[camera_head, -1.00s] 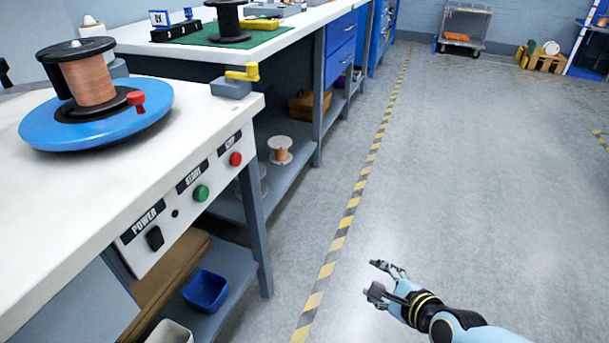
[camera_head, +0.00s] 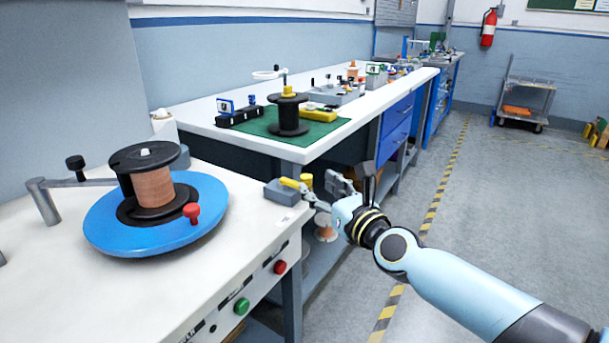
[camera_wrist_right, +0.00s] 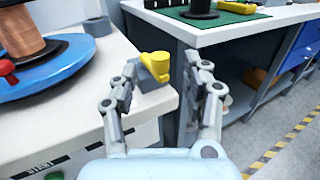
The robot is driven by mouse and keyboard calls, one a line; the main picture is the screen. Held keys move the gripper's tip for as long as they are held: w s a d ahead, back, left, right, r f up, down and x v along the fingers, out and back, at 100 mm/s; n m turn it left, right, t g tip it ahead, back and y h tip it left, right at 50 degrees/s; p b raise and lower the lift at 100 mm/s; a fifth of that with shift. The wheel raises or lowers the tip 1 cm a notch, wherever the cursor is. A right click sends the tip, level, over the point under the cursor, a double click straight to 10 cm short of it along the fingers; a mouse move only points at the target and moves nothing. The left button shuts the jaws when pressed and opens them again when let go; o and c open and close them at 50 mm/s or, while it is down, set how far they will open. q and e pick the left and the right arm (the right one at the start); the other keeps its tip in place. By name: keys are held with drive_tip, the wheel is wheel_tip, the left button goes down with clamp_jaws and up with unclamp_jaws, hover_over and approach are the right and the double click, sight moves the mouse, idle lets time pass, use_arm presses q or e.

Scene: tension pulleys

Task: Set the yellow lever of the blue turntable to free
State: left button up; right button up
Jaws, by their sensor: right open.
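The blue turntable (camera_head: 105,228) sits on the white bench at the left, with a copper-wire spool (camera_head: 153,188) and a red knob (camera_head: 192,213) on it. The yellow lever (camera_head: 293,184) sits on a grey block (camera_head: 278,194) at the bench's right corner. The lever and its round upright end (camera_wrist_right: 155,65) also show in the right wrist view. My right gripper (camera_head: 322,190) is open beside the lever, at its right in the head view. In the wrist view the lever appears between the two fingers, with no clear contact. My left gripper is out of view.
Green (camera_head: 242,306) and red (camera_head: 280,267) buttons are on the bench's front. A second bench carries a green mat (camera_head: 265,127) with a black spool (camera_head: 289,115). Its corner stands close behind the lever. A shelf lies below; open floor is at the right.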

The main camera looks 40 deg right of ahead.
sight(309, 180)
drive_tip(key=w, duration=0.5)
drive_tip(key=shift+w+d+b, duration=0.2)
drive_tip(key=shift+w+b, duration=0.1)
drive_tip(key=shift+b, duration=0.05)
clamp_jaws()
drive_tip(key=shift+w+a+f, duration=0.1)
drive_tip(key=shift+f, duration=0.05)
idle(0.3)
